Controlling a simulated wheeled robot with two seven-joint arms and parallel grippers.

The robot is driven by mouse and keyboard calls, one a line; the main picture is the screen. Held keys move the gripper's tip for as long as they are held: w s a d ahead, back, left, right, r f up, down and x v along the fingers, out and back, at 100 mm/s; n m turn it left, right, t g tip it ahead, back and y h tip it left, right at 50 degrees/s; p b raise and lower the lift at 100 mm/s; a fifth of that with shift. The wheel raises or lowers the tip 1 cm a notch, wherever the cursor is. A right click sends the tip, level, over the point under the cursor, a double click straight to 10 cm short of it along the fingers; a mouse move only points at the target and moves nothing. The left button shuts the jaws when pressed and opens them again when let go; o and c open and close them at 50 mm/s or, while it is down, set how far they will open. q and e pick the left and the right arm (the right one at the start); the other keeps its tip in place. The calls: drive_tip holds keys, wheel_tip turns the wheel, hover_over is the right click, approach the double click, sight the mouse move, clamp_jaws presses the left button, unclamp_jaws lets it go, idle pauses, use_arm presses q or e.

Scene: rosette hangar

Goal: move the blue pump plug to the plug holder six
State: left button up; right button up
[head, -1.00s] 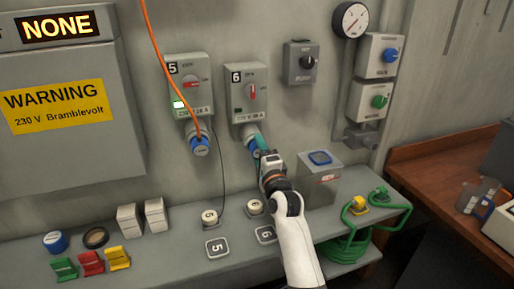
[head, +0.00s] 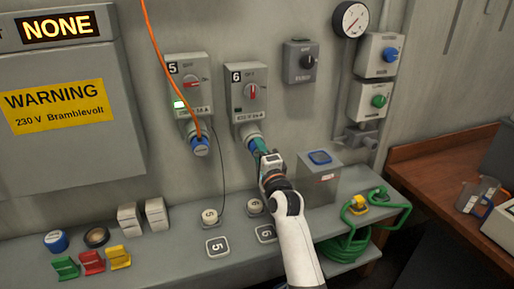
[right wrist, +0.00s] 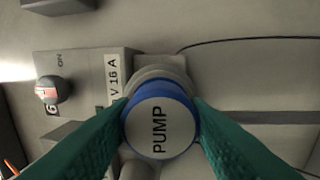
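The blue pump plug (right wrist: 160,128), its white face marked PUMP, sits at the grey socket under switch box 6 (head: 249,88). My right gripper (head: 262,152) is at that socket. In the right wrist view, its teal fingers (right wrist: 160,122) press against both sides of the plug's blue rim. In the head view the gripper mostly hides the plug. On the bench below, a round white piece marked 6 (head: 255,207) lies behind a square plate marked 6 (head: 266,234); I cannot tell whether the round piece is the holder. My left gripper is not in view.
Another blue plug (head: 200,147) hangs under switch box 5 (head: 187,83), with an orange cable passing in front of the box. A grey box with a blue top (head: 319,178) stands right of my gripper. A coiled green hose (head: 345,245) lies further right.

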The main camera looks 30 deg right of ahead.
drive_tip(key=c, duration=0.4)
drive_tip(key=shift+p+v, duration=0.85)
drive_tip(key=shift+v, duration=2.15)
drive_tip(key=shift+c, duration=0.2)
